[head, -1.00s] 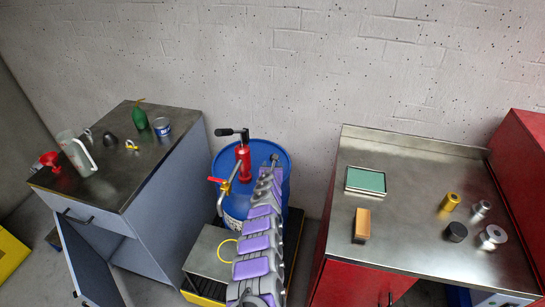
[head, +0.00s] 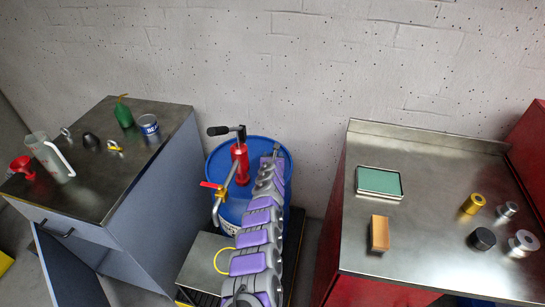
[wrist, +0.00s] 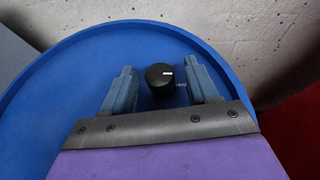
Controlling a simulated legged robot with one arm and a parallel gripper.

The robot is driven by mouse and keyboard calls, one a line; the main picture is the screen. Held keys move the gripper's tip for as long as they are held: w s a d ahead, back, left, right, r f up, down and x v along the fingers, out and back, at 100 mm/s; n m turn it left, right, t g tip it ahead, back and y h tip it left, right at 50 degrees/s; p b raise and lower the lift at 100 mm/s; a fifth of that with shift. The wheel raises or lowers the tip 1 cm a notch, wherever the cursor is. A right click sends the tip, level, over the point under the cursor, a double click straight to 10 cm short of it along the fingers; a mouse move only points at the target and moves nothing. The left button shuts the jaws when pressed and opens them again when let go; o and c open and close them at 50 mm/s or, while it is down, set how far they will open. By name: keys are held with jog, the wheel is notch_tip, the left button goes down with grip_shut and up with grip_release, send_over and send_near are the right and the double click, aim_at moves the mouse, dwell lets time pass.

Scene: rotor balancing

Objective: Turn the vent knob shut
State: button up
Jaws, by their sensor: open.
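The vent knob (wrist: 160,78) is a small black round knob with a white mark, on the blue drum lid (wrist: 85,65) in the wrist view. My gripper (wrist: 161,82) is open, with one blue-grey finger on each side of the knob. In the head view, my arm reaches over the blue drum (head: 222,155) and hides the knob.
A red hand pump (head: 240,160) with a black handle and a red-levered tap (head: 211,185) stand at the drum's left side. A grey cabinet (head: 160,220) is on the left. A red bench with a metal top (head: 430,215) is on the right. A brick wall stands behind.

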jog(key=shift+a, duration=0.1)
jog(key=c, duration=1)
jog(key=shift+c, duration=0.2)
jog(key=shift+f, duration=0.1)
jog(key=shift+s+f+n+y, duration=0.15)
jog(key=shift+f+n+y, duration=0.05)
jog(key=shift+n+y, duration=0.35)
jog(key=n+y, duration=0.1)
jog(key=n+g+y, duration=0.1)
jog(key=y, duration=0.1)
jog(key=d+n+y, duration=0.1)
jog(key=n, duration=0.1)
jog(key=shift+w+r+y, duration=0.2)
jog(key=shift+r+y, duration=0.05)
jog(key=shift+r, duration=0.05)
jog(key=shift+w+d+n+g+y, duration=0.1)
jog(key=shift+w+n+g+y, duration=0.05)
jog(key=shift+n+g+y, duration=1.5)
jog(key=shift+r+n+y, duration=0.1)
jog(key=shift+n+y, duration=0.3)
jog(key=shift+y, duration=0.05)
